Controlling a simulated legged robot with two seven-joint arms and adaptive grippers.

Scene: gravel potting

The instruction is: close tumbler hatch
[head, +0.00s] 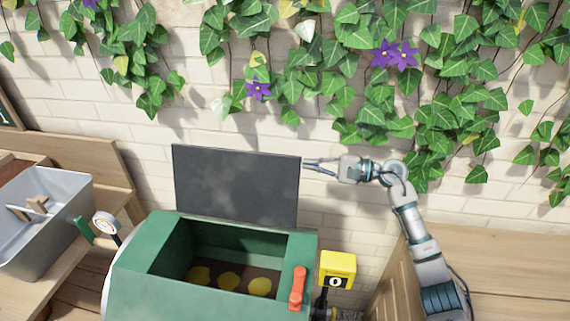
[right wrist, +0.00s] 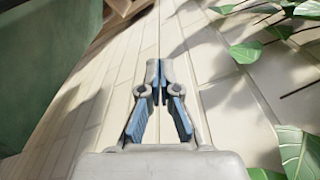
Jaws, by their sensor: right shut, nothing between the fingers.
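The tumbler (head: 210,302) is a green box-like body at the bottom centre of the head view. Its hatch (head: 236,186), a dark grey panel, stands open and upright at the back of the opening. Yellow round pieces (head: 229,281) lie on dark soil inside. My right gripper (head: 312,164) is at the hatch's upper right edge, fingers pointing left; I cannot tell if it touches. In the right wrist view the same gripper (right wrist: 159,85) has its fingertips together and holds nothing. My left gripper is out of view.
A red handle (head: 298,288) and a yellow counter box (head: 338,268) are at the tumbler's right. A grey tub (head: 42,235) and a round dial (head: 106,224) are at the left. A brick wall (head: 130,135) with hanging ivy (head: 370,80) rises behind.

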